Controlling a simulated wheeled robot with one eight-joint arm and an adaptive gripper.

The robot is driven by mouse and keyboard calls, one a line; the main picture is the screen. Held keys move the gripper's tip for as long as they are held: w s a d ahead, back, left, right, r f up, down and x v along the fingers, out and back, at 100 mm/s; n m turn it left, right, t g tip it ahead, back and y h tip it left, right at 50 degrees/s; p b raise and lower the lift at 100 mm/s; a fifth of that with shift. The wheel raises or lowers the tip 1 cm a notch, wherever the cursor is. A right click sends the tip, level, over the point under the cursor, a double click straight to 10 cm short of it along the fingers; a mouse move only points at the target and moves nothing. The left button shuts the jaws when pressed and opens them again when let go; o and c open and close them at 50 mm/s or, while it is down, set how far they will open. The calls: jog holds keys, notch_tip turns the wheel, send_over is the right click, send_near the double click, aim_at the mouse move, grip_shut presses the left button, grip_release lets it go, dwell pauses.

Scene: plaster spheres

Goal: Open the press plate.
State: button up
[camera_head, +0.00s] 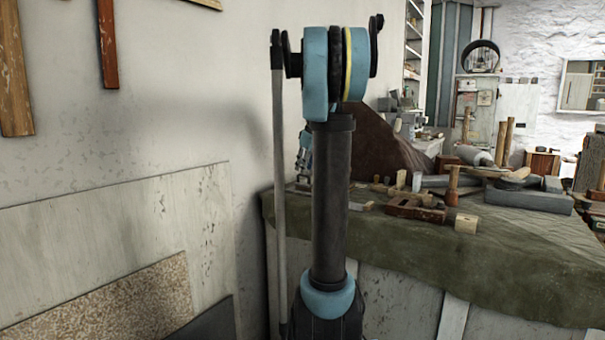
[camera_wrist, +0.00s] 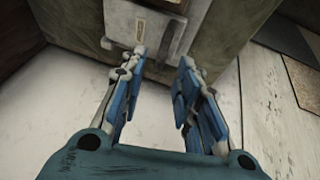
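In the wrist view, my gripper (camera_wrist: 160,62) is open, with its two blue fingers apart and nothing between them. Ahead of the fingertips, a pale grey metal plate (camera_wrist: 150,18) with a narrow label or slot is set on the front of a greenish-brown box or cabinet (camera_wrist: 215,25). Part of the plate's lower end lies close to the left fingertip; I cannot tell whether they touch. I cannot tell for sure whether this is the press plate. In the head view, my arm covers the middle, and I cannot make out the plate there.
A workbench (camera_head: 400,240) with a green cloth fills the right of the head view, crowded with wooden mallets (camera_head: 452,185), blocks and tools. Boards (camera_head: 120,245) lean on the wall at left. Pale floor (camera_wrist: 60,95) shows below the gripper.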

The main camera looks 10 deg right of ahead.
jog(key=shift+x, duration=1.5)
grip_shut()
jog(key=shift+w+a+r, duration=0.1)
jog(key=shift+r, duration=0.05)
